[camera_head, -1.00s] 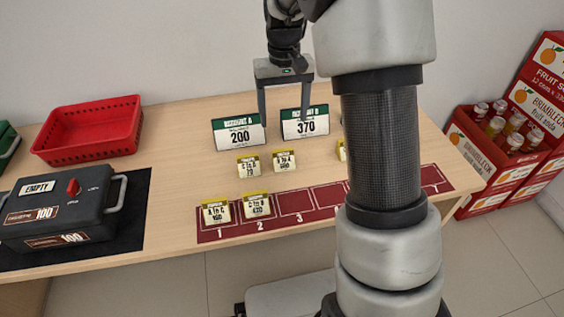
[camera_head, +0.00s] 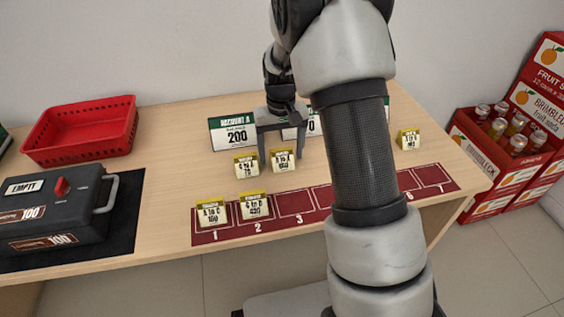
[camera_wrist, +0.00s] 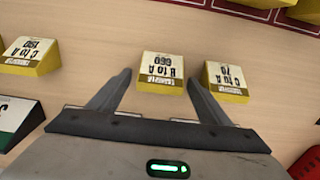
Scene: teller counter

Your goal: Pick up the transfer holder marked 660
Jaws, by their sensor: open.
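The transfer holder marked 660 (camera_wrist: 161,73) is a small yellow wedge with a white face reading "B to A". It stands upright on the table in the middle of the wrist view, and in the head view it is the right one (camera_head: 283,160) of two neighbouring holders. My gripper (camera_wrist: 158,84) is open and empty, its fingers spread on either side of this holder's near edge. In the head view my gripper (camera_head: 281,154) hangs just above and behind the holder. I cannot tell whether the fingers touch it.
A holder marked 70 (camera_wrist: 226,80) stands close on the right in the wrist view; one marked 190 (camera_wrist: 28,55) is farther left. Account signs (camera_head: 235,133) stand behind. A red numbered strip (camera_head: 290,222) bears two holders. A black box (camera_head: 55,215) and red basket (camera_head: 80,130) are left.

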